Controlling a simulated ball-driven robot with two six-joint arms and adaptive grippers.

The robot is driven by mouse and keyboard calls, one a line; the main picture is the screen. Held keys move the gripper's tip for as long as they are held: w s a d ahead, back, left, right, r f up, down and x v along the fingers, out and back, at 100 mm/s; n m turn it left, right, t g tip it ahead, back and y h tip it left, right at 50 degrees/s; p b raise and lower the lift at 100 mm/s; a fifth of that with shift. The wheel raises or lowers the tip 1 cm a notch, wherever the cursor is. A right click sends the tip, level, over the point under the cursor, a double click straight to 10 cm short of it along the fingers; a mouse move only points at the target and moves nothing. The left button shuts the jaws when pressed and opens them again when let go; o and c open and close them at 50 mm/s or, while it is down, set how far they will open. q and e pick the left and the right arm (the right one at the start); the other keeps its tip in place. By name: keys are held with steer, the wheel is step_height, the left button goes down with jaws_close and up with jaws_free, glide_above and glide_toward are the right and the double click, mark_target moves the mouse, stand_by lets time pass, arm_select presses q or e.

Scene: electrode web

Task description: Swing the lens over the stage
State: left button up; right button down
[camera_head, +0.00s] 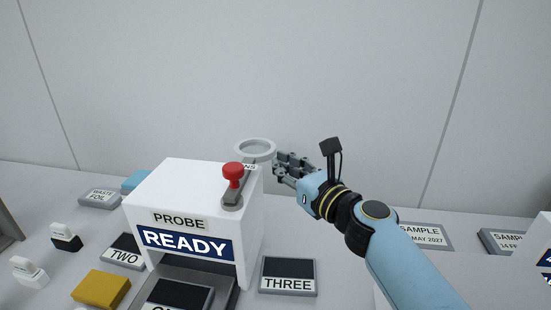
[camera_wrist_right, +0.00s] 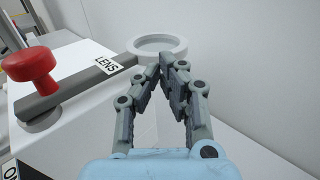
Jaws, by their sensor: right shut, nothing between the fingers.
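The lens is a pale grey ring (camera_head: 255,151) on a swing arm (camera_head: 235,194) atop the white PROBE box (camera_head: 183,195). The arm points away toward the back wall, with the ring beyond the box's rear edge. In the right wrist view the ring (camera_wrist_right: 157,47) and its LENS label (camera_wrist_right: 107,65) show clearly. A red knob (camera_head: 233,171) stands on the arm near its pivot. My right gripper (camera_head: 277,164) is shut and empty, just right of the ring. Its fingertips (camera_wrist_right: 168,58) overlap the ring's near rim; I cannot tell whether they touch. My left gripper is out of view.
Dark pads marked TWO (camera_head: 124,251) and THREE (camera_head: 288,275) lie beside the box; another lies partly under its front. A yellow block (camera_head: 101,288) is at front left. A SAMPLE tray (camera_head: 427,237) is at right. The wall stands close behind.

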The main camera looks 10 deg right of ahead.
mark_target(247, 157)
steer(key=shift+x, duration=1.35)
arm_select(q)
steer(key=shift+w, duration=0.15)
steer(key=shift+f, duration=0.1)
